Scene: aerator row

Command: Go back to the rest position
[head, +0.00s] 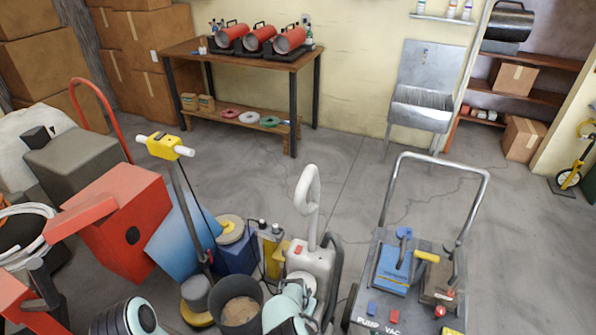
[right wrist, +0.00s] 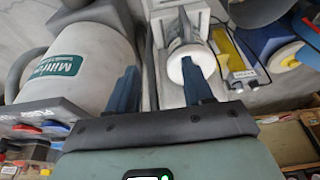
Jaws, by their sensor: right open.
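My right gripper (right wrist: 160,88) is open in the right wrist view, its two dark blue fingers apart with nothing clasped between them. Just beyond the fingers is a white machine part with a round white disc (right wrist: 190,72). A large pale drum with a green label (right wrist: 75,62) is at the left of that view. In the head view part of my right arm shows at the bottom centre, close to a pale upright machine with a looped handle (head: 312,262). Part of my left arm shows at the bottom left; its gripper is not in view.
A pump cart (head: 440,262) stands at the right, and a black bucket (head: 238,303) at the bottom centre. A red machine (head: 118,222) and a yellow-headed handle (head: 165,147) crowd the left. A table (head: 240,55) with red heaters stands behind. The middle floor is clear.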

